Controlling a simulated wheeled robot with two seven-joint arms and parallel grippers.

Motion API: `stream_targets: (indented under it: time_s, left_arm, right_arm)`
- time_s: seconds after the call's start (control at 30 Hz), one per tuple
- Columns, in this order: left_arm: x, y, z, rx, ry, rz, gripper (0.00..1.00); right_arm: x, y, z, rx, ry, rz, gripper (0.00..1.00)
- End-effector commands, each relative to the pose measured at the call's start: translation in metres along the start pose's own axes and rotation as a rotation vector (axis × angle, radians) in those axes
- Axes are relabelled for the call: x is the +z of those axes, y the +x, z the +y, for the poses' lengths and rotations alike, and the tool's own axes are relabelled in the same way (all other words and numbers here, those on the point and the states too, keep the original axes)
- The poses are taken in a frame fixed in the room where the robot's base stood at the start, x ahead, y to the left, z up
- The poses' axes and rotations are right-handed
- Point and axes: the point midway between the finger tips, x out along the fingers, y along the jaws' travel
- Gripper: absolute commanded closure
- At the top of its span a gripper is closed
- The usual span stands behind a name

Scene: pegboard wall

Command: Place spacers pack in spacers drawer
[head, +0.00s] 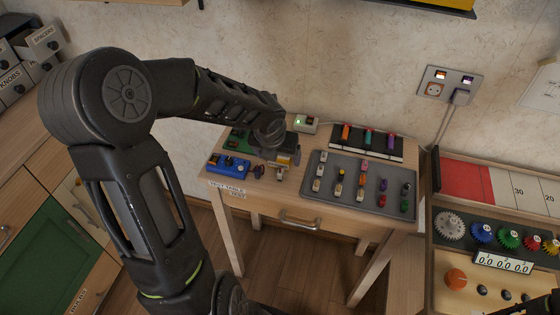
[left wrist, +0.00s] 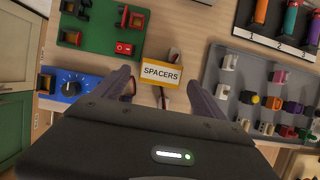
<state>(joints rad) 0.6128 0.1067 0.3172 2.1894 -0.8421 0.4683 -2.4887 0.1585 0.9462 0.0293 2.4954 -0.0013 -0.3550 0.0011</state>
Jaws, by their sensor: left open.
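The spacers pack (left wrist: 162,73), with a yellow-edged SPACERS label, is on the wooden table in the left wrist view. My left gripper (left wrist: 160,84) is open, with one finger to each side of the pack. I cannot tell whether the fingers touch it. In the head view my left gripper (head: 281,158) is over the table's back middle and mostly hides the pack. The spacers drawer (head: 44,38), a grey front labelled SPACERS, is at the upper left. Its inside is not clear. A dark part, perhaps my right gripper (head: 535,304), shows at the lower right corner.
A grey tray (head: 338,209) with several small coloured parts lies right of the gripper. A blue module (head: 228,165) and a green board (head: 237,143) lie left of it. A dark rack (head: 365,152) stands behind. The KNOBS drawer (head: 12,80) is below the spacers drawer.

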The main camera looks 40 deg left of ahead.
Motion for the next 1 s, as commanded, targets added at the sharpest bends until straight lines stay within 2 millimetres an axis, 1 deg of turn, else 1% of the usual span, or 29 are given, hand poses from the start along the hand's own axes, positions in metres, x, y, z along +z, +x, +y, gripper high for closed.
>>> stream_targets:
  time_s: [0.03,0.1,0.2,0.8,0.87,1.0]
  left_arm:
    - [-0.002,0.012,0.0,-0.001,0.0,0.003,0.18]
    - [-0.001,0.021,0.0,0.0,0.001,0.002,0.18]
    - [-0.001,0.027,0.0,0.0,0.001,0.001,0.18]
    - [0.0,0.026,0.0,0.001,0.001,0.0,0.18]
    - [0.0,0.026,0.0,0.001,0.001,0.0,0.22]
    - [0.0,0.026,0.0,0.001,0.001,0.0,0.34]
  right_arm:
    - [0.0,0.005,0.002,0.0,0.0,0.0,1.0]
    - [0.0,0.009,0.003,0.0,0.0,0.001,1.0]
    - [0.0,0.01,0.004,0.0,0.0,0.001,1.0]
    - [0.0,0.009,0.003,0.0,0.0,0.001,1.0]
    - [0.0,0.009,0.003,0.0,0.0,0.001,1.0]
    - [0.0,0.009,0.004,0.0,0.0,0.001,1.0]
